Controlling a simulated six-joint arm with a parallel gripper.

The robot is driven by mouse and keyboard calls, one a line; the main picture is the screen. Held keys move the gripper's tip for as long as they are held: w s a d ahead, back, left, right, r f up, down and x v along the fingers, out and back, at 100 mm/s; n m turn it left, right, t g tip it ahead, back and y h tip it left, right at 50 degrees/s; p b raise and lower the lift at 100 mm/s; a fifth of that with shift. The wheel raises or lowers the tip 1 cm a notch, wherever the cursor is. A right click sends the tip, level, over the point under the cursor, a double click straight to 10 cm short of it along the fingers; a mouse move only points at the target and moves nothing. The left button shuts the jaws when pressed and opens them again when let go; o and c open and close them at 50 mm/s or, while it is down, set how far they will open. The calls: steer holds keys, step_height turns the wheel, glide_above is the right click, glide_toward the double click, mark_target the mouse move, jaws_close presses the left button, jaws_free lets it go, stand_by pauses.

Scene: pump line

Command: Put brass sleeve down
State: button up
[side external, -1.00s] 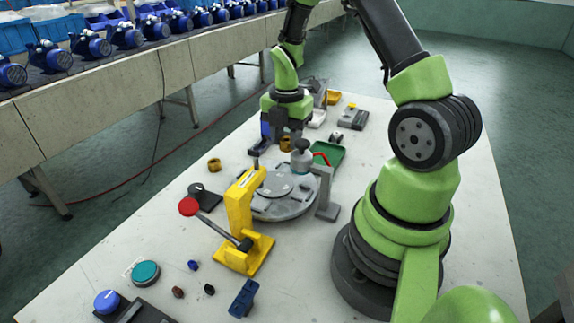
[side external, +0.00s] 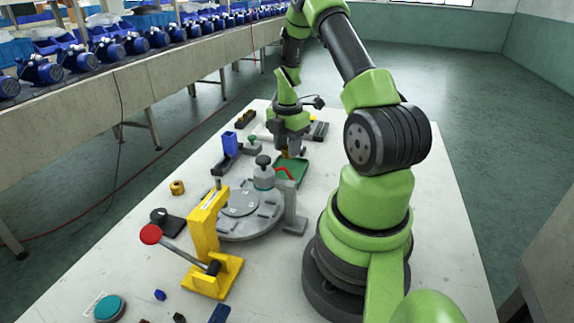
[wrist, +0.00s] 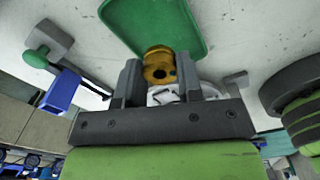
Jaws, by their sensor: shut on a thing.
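The brass sleeve (wrist: 159,66) is between the two fingers of my gripper (wrist: 157,85) in the wrist view, its bore facing the camera. In the side view my gripper (side external: 291,148) points down, shut on the sleeve, which is mostly hidden by the fingers. The green tray (side external: 293,172) lies directly below and in front of the gripper. The tray also shows in the wrist view (wrist: 160,22), behind the sleeve. The gap between sleeve and tray is hard to judge. A second brass-coloured ring (side external: 177,187) lies on the table at left.
A yellow lever press (side external: 205,235) is nearer the camera.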

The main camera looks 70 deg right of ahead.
mark_target(287, 173)
steer(key=shift+f, duration=2.6)
steer(key=shift+f, duration=0.1)
steer(key=o, duration=0.5)
